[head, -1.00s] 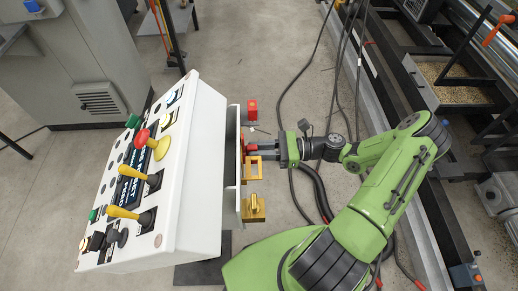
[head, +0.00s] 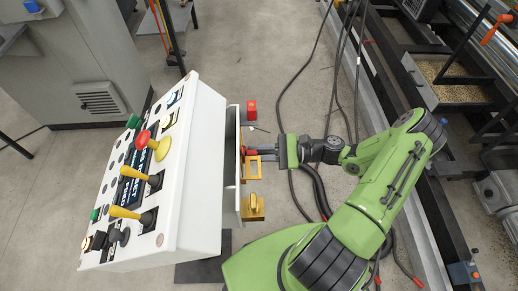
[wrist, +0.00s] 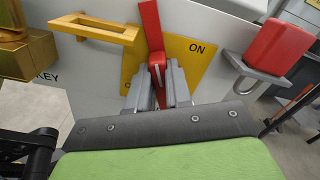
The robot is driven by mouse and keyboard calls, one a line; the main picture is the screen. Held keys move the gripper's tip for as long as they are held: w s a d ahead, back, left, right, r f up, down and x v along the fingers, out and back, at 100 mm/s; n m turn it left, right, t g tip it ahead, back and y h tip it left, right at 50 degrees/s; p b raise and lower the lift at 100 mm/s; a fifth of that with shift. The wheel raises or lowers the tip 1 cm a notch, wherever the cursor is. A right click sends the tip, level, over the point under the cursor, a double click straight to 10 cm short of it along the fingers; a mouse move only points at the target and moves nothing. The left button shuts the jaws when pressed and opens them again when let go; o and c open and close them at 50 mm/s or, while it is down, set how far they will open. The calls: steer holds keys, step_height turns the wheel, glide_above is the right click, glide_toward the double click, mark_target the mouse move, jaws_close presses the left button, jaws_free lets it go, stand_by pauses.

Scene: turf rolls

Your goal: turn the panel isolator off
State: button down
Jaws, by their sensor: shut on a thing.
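The panel isolator has a red handle (wrist: 151,26) on a yellow plate (wrist: 192,60) in the wrist view. The word ON shows on the plate to the right of the handle. The handle stands nearly upright in that view, leaning slightly left, and its lower part is partly hidden by my fingers. My gripper (wrist: 160,88) is shut on the handle, with one grey finger on each side. In the head view, my gripper (head: 264,150) reaches the side of the white control cabinet, and only a little red shows at its fingertips.
A yellow bracket (wrist: 95,28) sits left of the handle, beside brass blocks (wrist: 28,55) near the word KEY. A red block (wrist: 277,50) on a grey bracket is at right. The white console (head: 205,170) carries yellow levers and a red button. Cables (head: 313,185) lie on the floor.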

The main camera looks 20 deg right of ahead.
steer(key=n, duration=0.4)
steer(key=n+b, duration=0.1)
steer(key=n, duration=0.1)
steer(key=shift+s+a+f+n, duration=0.2)
steer(key=shift+s+f+n, duration=0.1)
steer(key=shift+s+f, duration=0.1)
steer(key=shift+s+f+n+b, duration=0.15)
steer(key=shift+n+b, duration=0.25)
steer(key=shift+n, duration=0.65)
steer(key=shift+w+f+n+b, duration=0.15)
steer(key=shift+n+b, duration=0.25)
steer(key=shift+n, duration=0.6)
steer(key=shift+s+f+n+b, duration=0.2)
steer(key=shift+n+b, duration=0.2)
steer(key=shift+n, duration=0.65)
steer(key=c, duration=1)
jaws_free()
steer(key=shift+a, duration=0.1)
steer(key=shift+c, duration=0.2)
steer(key=p+v, duration=0.2)
steer(key=v, duration=1.3)
steer(key=shift+d, duration=0.4)
